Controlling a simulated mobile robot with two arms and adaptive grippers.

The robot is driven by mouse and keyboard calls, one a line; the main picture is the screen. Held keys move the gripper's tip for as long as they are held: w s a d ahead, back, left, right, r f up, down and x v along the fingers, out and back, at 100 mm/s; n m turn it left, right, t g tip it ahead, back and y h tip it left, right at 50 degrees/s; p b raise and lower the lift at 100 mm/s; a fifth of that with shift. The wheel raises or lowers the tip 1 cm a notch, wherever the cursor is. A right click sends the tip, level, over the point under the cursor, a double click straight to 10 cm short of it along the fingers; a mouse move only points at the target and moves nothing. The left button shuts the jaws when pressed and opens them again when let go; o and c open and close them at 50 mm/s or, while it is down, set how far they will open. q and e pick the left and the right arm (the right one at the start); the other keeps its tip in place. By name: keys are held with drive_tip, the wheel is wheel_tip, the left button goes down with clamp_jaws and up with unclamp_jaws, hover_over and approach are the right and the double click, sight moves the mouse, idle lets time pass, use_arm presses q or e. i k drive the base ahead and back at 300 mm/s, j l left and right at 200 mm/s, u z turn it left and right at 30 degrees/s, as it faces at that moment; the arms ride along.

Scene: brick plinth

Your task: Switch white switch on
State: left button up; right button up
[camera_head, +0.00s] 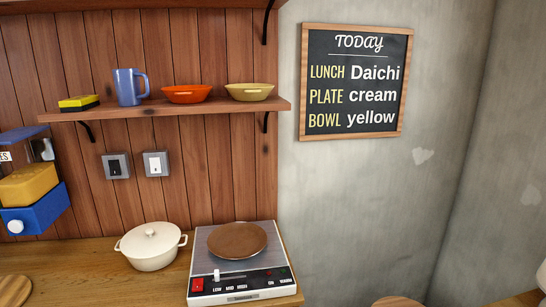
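The white switch (156,164) is on the wood-panelled wall below the shelf. It has a white rocker in a grey plate. A black switch (115,166) in a similar grey plate is just to its left. The rocker positions are too small to read. Neither of my grippers shows in the head view.
A shelf (200,109) above holds a sponge, blue mug, orange bowl and yellow bowl. On the counter (95,255) below stand a white lidded pot (150,247) and a cooker (207,284) with a brown disc (237,240). Stacked coloured boxes (30,185) stand left. The wall around the switches is clear.

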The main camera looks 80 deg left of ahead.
sight(155, 163)
drive_tip(key=u, duration=3.25)
drive_tip(key=i+l+z, duration=0.25)
drive_tip(key=i+l, duration=0.05)
drive_tip(key=i, duration=0.1)
